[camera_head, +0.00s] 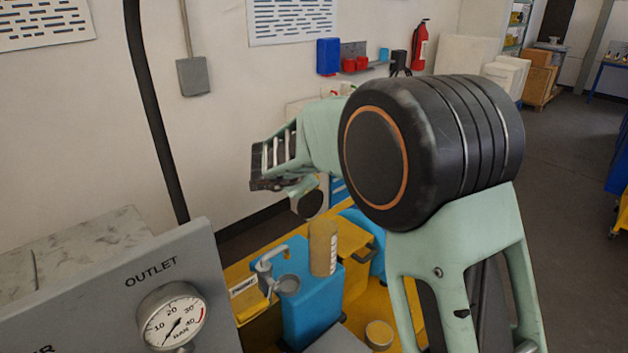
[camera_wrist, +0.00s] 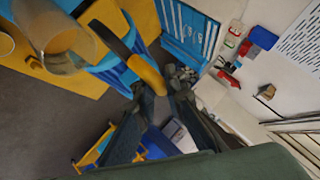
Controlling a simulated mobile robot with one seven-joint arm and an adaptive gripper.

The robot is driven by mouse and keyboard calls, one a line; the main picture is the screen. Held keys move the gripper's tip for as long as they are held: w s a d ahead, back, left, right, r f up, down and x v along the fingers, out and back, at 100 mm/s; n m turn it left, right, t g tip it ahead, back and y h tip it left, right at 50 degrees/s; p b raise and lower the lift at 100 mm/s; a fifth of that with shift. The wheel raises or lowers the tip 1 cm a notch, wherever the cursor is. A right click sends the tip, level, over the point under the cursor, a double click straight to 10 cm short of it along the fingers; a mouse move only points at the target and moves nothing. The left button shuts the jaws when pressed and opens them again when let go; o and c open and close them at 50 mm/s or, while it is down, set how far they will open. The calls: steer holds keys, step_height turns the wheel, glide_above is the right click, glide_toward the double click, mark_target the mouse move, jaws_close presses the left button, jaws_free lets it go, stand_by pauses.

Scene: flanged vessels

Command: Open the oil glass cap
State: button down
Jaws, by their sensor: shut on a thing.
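My gripper (camera_wrist: 156,88) is shut on the edge of a yellow round cap (camera_wrist: 126,52), seen nearly edge-on in the wrist view. The clear oil glass (camera_wrist: 58,38) stands to the left of the cap in that view. The cap looks apart from the glass. In the head view the glass (camera_head: 323,248) is a tan cylinder with white marks, upright beside the blue canister. My wrist and gripper (camera_head: 300,190) are above and slightly left of it there. The fingertips are too small and partly hidden in the head view to make out.
A blue canister (camera_head: 310,310) with a grey tap and cup stands left of the glass, over a yellow surface. A short round amber jar (camera_head: 379,335) is at the front. A grey panel with a pressure gauge (camera_head: 171,316) stands at left.

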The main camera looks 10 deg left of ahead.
steer(key=shift+w+a+r, duration=0.15)
steer(key=shift+w, duration=0.15)
stand_by(0.5)
steer(key=c, duration=2)
jaws_free()
steer(key=shift+o, duration=0.2)
steer(key=shift+s, duration=0.1)
steer(key=v, duration=1.2)
steer(key=shift+a, duration=0.1)
